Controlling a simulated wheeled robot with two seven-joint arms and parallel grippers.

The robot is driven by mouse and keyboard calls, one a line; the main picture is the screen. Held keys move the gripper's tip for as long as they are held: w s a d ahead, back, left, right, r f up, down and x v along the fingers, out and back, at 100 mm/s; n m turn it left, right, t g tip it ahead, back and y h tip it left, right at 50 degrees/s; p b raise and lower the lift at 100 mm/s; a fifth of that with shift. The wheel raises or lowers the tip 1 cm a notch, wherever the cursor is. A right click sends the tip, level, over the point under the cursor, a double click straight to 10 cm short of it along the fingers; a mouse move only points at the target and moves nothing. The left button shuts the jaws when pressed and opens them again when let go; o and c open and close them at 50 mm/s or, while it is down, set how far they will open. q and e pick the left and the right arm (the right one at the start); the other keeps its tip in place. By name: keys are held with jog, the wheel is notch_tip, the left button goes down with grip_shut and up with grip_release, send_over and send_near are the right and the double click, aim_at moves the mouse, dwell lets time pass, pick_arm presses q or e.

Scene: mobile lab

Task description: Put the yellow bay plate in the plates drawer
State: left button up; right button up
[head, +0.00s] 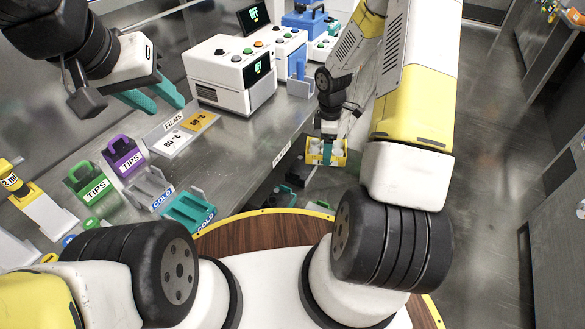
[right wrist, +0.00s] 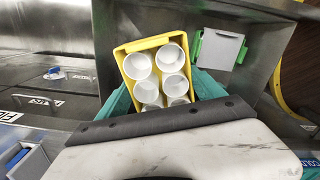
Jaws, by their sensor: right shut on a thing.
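The yellow bay plate (head: 340,158), a small yellow holder with several white round wells, is in my right gripper (head: 327,146), beyond the counter's front edge. In the right wrist view the plate (right wrist: 125,62) sits between the teal fingers, wells facing the camera. My right gripper is shut on it. An open metal drawer (right wrist: 268,22) shows behind the plate in that view; whether the plate is above or inside it I cannot tell. My left gripper (head: 168,106) is open and empty above the counter at the upper left.
A white, green-edged item (right wrist: 218,48) lies beside the plate in the right wrist view. On the counter (head: 225,150) stand a white machine (head: 215,75), green (head: 90,182) and purple (head: 122,157) tip boxes and a teal cold holder (head: 187,211). Floor (head: 480,120) is clear at right.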

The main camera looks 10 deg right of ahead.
jog(key=d+f+n, duration=0.2)
jog(key=f+n, duration=0.2)
jog(key=f, duration=0.2)
jog(key=d+f+n, duration=0.1)
jog(key=f+n, duration=0.4)
jog(key=f, duration=0.1)
jog(key=d+f+n, duration=0.2)
jog(key=f+n, duration=0.3)
jog(key=f, duration=0.1)
jog(key=shift+w+d, duration=0.3)
jog(key=shift+w, duration=0.1)
jog(key=o, duration=1.4)
jog(key=shift+f, duration=0.1)
jog(key=shift+o, duration=0.2)
